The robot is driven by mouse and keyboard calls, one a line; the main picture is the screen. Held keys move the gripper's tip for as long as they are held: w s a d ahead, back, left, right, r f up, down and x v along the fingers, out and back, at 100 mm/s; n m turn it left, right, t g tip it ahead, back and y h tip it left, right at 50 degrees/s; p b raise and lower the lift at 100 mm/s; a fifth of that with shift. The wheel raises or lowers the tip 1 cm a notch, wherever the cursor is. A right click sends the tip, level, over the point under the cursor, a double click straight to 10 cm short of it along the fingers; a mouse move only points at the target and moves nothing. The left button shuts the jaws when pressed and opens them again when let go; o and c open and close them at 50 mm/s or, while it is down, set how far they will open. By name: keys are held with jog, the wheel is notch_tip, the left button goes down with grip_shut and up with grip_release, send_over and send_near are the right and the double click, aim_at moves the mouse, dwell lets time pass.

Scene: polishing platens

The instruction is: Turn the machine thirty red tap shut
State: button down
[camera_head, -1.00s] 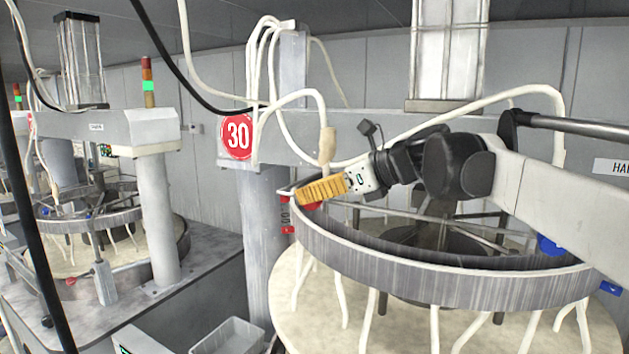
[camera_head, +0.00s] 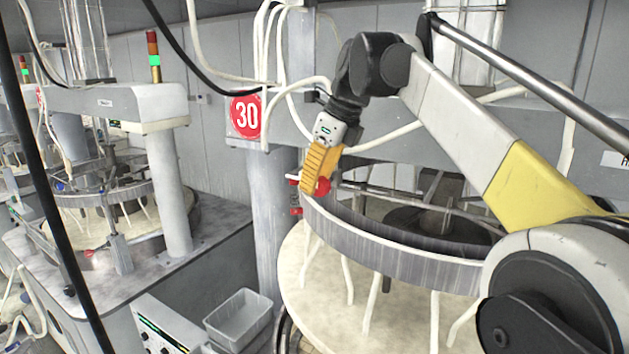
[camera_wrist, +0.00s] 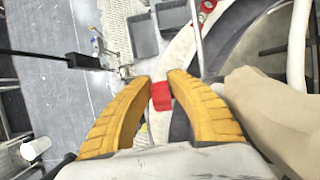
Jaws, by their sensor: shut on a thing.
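The red round sign with 30 (camera_head: 246,116) hangs on the machine's grey column. Below and right of it, at the near-left rim of the machine's metal ring (camera_head: 385,252), the red tap (camera_head: 323,186) shows beside my yellow fingers. My gripper (camera_head: 311,188) points steeply down at it. In the wrist view the red tap (camera_wrist: 161,97) sits between the two yellow fingers (camera_wrist: 160,78), and my gripper is shut on it. The fingers hide part of the tap, and I cannot tell how far it is turned.
A smaller red fitting (camera_head: 296,211) sits just left of the ring, below the gripper. White hoses (camera_head: 400,133) loop behind my gripper. A grey bin (camera_head: 238,318) stands at lower left. Another machine (camera_head: 110,200) stands further left. The round pale platen (camera_head: 310,290) lies under the ring.

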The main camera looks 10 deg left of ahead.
aim_at(323, 179)
jog(key=shift+f+h, duration=0.1)
jog(key=shift+h, duration=0.2)
jog(key=c, duration=1.3)
grip_release()
jog(key=shift+o, duration=0.2)
jog(key=shift+d+r, duration=0.1)
jog(key=shift+r, duration=0.35)
jog(key=v, duration=0.4)
jog(key=shift+s+d+r, duration=0.1)
jog(key=shift+d+r, duration=0.05)
jog(key=shift+d, duration=0.2)
jog(key=s+d, duration=0.3)
jog(key=d, duration=0.7)
jog(key=shift+s+d, duration=0.35)
jog(key=shift+s, duration=0.05)
